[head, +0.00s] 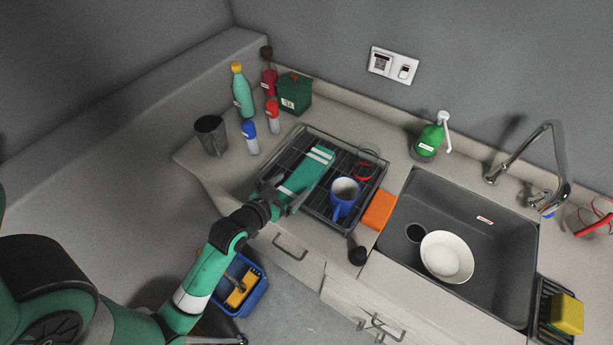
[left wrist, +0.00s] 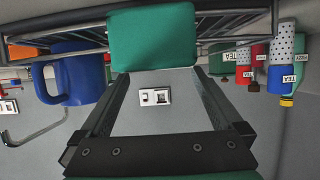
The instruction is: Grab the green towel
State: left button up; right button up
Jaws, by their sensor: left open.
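The green towel (head: 312,168) with white stripes lies over the left part of the dark dish rack (head: 322,134) on the counter. In the left wrist view the towel (left wrist: 152,38) is a plain green patch at the top centre, in front of the rack bars. My left gripper (head: 288,196) is at the towel's near end, at the front edge of the rack. It is open, with its two fingers (left wrist: 157,74) spread to either side of the towel's near end. Whether they touch it I cannot tell. My right gripper is not in view.
A blue mug (head: 343,198) stands in the rack right of the towel, close to my gripper. An orange sponge (head: 379,210) lies beside the rack. Bottles (head: 243,92) and a dark cup (head: 211,134) stand left. The sink (head: 455,216) holds a white bowl (head: 447,257).

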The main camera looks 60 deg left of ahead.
aim_at(300, 180)
pick_arm(q)
jog(key=shift+x, duration=3.6)
jog(key=shift+d+r, duration=0.1)
jog(key=c, duration=1.2)
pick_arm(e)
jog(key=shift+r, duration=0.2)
